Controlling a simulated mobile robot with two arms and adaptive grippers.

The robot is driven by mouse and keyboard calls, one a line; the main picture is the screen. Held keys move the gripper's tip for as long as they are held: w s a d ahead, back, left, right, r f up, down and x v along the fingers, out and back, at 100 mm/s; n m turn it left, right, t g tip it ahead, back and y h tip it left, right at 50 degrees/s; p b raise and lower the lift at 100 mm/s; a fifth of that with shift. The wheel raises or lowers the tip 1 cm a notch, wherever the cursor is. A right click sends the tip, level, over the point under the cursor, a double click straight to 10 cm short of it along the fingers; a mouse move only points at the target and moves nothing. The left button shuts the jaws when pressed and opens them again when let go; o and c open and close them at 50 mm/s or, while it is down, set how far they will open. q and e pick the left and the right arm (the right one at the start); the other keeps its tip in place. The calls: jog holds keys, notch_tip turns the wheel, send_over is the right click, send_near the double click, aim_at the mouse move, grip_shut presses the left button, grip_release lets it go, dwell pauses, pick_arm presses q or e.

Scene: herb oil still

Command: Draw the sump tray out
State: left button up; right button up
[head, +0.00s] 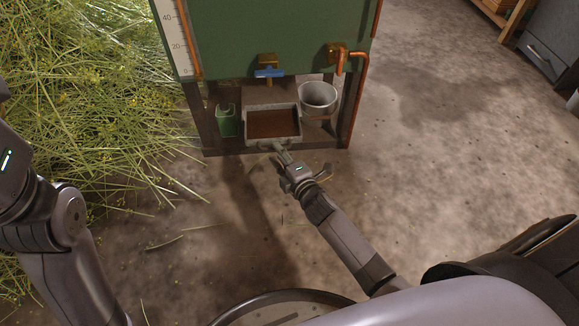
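The sump tray (257,141) is a grey rectangular tray holding brown liquid (273,123). It sits low between the legs of the green still (270,35), with its front edge facing me. My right gripper (281,149) reaches from the lower right to the middle of the tray's front edge, and its fingertips appear to be at the front handle. The fingers are small and partly hidden by the gripper body, so their closure is unclear. My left arm shows at the left edge, but its gripper is out of view.
A blue-handled tap (269,72) hangs above. Cut herbs (90,100) cover the left floor. Bare floor (230,215) lies in front.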

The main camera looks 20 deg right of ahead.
jog(key=v, duration=0.9)
jog(key=shift+s, duration=0.4)
jog(key=shift+r, duration=0.2)
